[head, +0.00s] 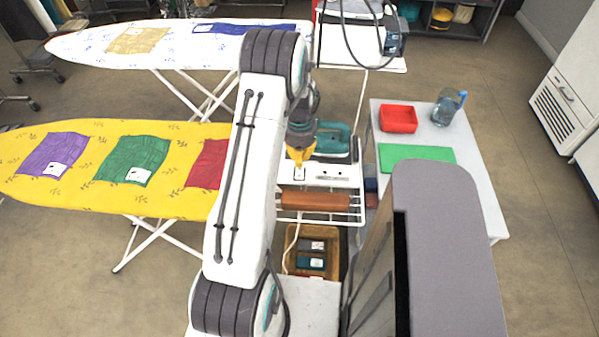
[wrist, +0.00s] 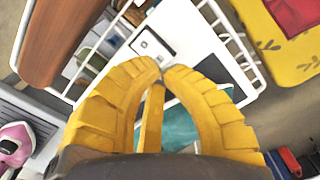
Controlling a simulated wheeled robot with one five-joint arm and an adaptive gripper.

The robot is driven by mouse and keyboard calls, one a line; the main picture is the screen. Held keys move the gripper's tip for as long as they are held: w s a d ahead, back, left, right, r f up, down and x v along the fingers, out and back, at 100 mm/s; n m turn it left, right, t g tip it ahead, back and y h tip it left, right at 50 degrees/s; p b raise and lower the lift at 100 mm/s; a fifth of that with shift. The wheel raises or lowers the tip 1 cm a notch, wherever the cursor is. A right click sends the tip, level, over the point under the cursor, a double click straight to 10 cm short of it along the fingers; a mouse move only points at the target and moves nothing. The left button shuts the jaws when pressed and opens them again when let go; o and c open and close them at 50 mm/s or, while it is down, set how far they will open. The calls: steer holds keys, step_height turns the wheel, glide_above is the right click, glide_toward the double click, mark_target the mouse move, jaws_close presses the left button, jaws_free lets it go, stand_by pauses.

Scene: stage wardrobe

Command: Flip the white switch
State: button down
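The white switch (head: 299,172) sits on a white panel (head: 350,174) at the end of the yellow ironing board. In the wrist view the switch (wrist: 150,44) shows as a small white plate with dark marks, just beyond the fingertips. My gripper (head: 300,160) has yellow fingers and hangs right above the switch, pointing down. In the wrist view my gripper (wrist: 163,68) has its fingertips together, with nothing seen between them. I cannot tell whether the tips touch the switch.
A brown padded roll (head: 315,201) lies on the wire rack in front. The yellow ironing board (head: 85,183) is at left. A table at right holds a red tray (head: 398,118) and blue jug (head: 448,107).

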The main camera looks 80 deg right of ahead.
mark_target(300, 169)
steer(key=shift+f+b, duration=1.65)
steer(key=shift+f, duration=0.25)
stand_by(1.0)
steer(key=shift+r, duration=0.15)
steer(key=shift+r+p, duration=2.1)
steer(key=shift+r, duration=1.35)
